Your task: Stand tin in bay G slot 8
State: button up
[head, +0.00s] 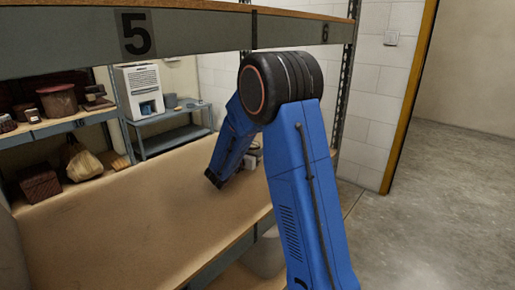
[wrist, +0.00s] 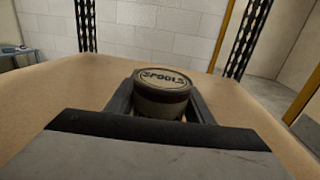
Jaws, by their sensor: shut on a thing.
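A round tin (wrist: 162,82) with a pale lid lettered "SPOOLS" and a dark band around its side is in the wrist view. It looks upright. My gripper (wrist: 160,103) is shut on it, with one dark finger on each side. The tin is over a brown shelf board (wrist: 45,85); I cannot tell whether its base touches the board, as my gripper hides it. In the head view, my arm hides most of my gripper and the tin cannot be made out. No number 8 or letter G is readable in either view.
A shelf beam marked 5 (head: 137,34) and 6 runs above the broad, bare board (head: 130,215). A perforated upright (head: 346,85) stands at the right end. Beyond are a shelf with a basket (head: 39,184) and bag (head: 84,165), and a white appliance (head: 140,92). Floor (head: 430,190) is clear at right.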

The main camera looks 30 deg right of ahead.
jog(key=o, duration=1.4)
jog(key=v, duration=1.1)
jog(key=shift+s+a+r, duration=0.15)
jog(key=shift+a, duration=0.2)
jog(key=s+d+m+g, duration=0.1)
jog(key=s+m, duration=0.1)
jog(key=s, duration=0.2)
jog(key=s+d+r+m+g+y, duration=0.1)
jog(key=s+d+m+g, duration=0.1)
jog(key=s, duration=0.2)
jog(key=s+d+r+m+g, duration=0.1)
jog(key=s+d+m+g, duration=0.1)
jog(key=s+m, duration=0.1)
jog(key=shift+s, duration=0.9)
jog(key=s+a+f+m+g+y, duration=0.1)
jog(key=s+a+m+y, duration=0.35)
jog(key=s, duration=0.65)
jog(key=s+a+f+m+g+y, duration=0.1)
jog(key=s+f+m+y, duration=0.1)
jog(key=s+m+y, duration=0.65)
jog(key=shift+s+a+r+m+t+y, duration=0.25)
jog(key=shift+s+a+m+t, duration=0.35)
jog(key=shift+s+a, duration=0.9)
jog(key=shift+s+a+r+m+t+y, duration=0.1)
jog(key=shift+s+a+m+t+y, duration=0.45)
jog(key=shift+s+a, duration=1)
jog(key=shift+s+a+r+m+t+y, duration=0.1)
jog(key=shift+s+a+r+m+t, duration=0.2)
jog(key=shift+s+a+m, duration=1.15)
